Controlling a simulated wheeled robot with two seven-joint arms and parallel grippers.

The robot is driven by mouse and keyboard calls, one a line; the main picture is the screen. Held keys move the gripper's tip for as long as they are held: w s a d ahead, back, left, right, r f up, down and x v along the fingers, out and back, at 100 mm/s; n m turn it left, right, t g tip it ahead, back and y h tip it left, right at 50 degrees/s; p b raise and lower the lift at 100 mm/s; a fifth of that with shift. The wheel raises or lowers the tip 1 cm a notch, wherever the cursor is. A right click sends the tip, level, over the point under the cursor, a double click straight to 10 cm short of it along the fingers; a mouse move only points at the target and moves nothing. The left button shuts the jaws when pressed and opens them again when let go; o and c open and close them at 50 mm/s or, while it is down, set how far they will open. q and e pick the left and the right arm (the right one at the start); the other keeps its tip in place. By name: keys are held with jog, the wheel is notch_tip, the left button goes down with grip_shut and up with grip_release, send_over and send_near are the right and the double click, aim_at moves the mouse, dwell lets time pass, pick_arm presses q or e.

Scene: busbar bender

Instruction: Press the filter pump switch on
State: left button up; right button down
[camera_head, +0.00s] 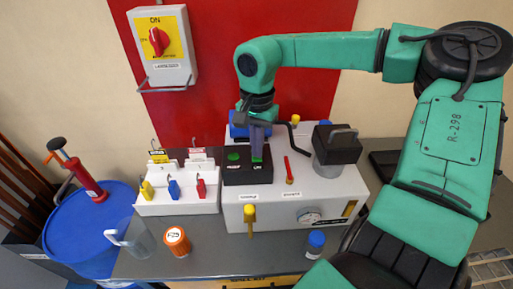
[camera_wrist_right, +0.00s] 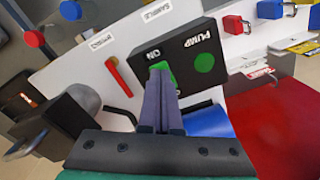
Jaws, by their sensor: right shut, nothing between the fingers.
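The pump switch box (camera_head: 237,178) is black and sits on the left of the white filter unit (camera_head: 290,205); it also shows in the wrist view (camera_wrist_right: 232,58), lettered PUMP and ON. It carries a round green lamp (camera_head: 233,156) and a green switch (camera_wrist_right: 160,66). My right gripper (camera_head: 257,156) is shut and empty, pointing down at the switch. In the wrist view its fingertips (camera_wrist_right: 160,78) overlap the green switch and hide most of it. I cannot tell whether they touch it or whether it is pressed. My left gripper is not in view.
A red lever (camera_head: 289,172) and a black-topped filter housing (camera_head: 337,150) stand right of the switch box. A lockout station (camera_head: 177,205) with padlocks is on its left.

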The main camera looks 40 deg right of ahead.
jog(key=shift+f+b, duration=0.4)
jog(key=shift+f, duration=0.05)
notch_tip(320, 180, up, 7)
jog(key=p, duration=0.5)
jog(key=shift+r, duration=0.1)
dwell(0.5)
